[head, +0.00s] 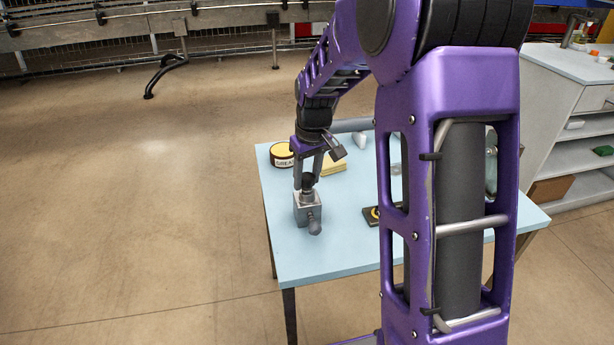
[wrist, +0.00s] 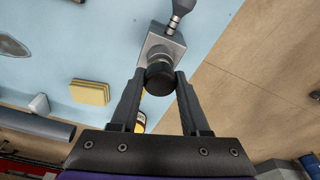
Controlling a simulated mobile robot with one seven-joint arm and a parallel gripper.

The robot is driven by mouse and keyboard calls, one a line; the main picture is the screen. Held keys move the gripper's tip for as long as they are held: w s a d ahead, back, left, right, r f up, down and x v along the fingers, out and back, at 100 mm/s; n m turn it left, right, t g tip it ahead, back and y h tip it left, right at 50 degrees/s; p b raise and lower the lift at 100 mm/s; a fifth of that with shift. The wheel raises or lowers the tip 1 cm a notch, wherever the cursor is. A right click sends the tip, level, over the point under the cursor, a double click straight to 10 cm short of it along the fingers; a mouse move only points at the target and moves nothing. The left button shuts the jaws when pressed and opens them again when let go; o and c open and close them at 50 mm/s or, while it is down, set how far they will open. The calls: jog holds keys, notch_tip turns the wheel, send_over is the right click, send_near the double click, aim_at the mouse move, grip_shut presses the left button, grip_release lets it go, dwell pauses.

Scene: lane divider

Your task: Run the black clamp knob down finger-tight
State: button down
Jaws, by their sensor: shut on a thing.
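The black clamp knob (wrist: 159,79) sits on top of a grey metal clamp block (wrist: 151,46) on the light blue table. My gripper (wrist: 160,84) has its two fingers around the knob, one on each side, shut on it. In the head view my gripper (head: 308,182) comes down from above onto the knob, and the block (head: 303,214) stands upright near the table's left edge. A grey rounded handle (head: 314,228) sticks out of the block's front side. How far the knob is screwed down cannot be told.
On the table (head: 345,246) are a yellow-topped grease tin (head: 283,155), a yellow sponge-like block (head: 334,168) and a dark plate with a yellow part (head: 371,215). My arm hides much of the table's right side. The table's front left is clear.

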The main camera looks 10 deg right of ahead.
jog(key=shift+m, duration=0.9)
jog(key=shift+m+h, duration=0.3)
jog(key=shift+m, duration=0.5)
jog(key=shift+p, duration=0.3)
jog(key=shift+m, duration=0.9)
jog(key=shift+m, duration=0.3)
jog(key=shift+m+p, duration=0.35)
jog(key=shift+m, duration=0.15)
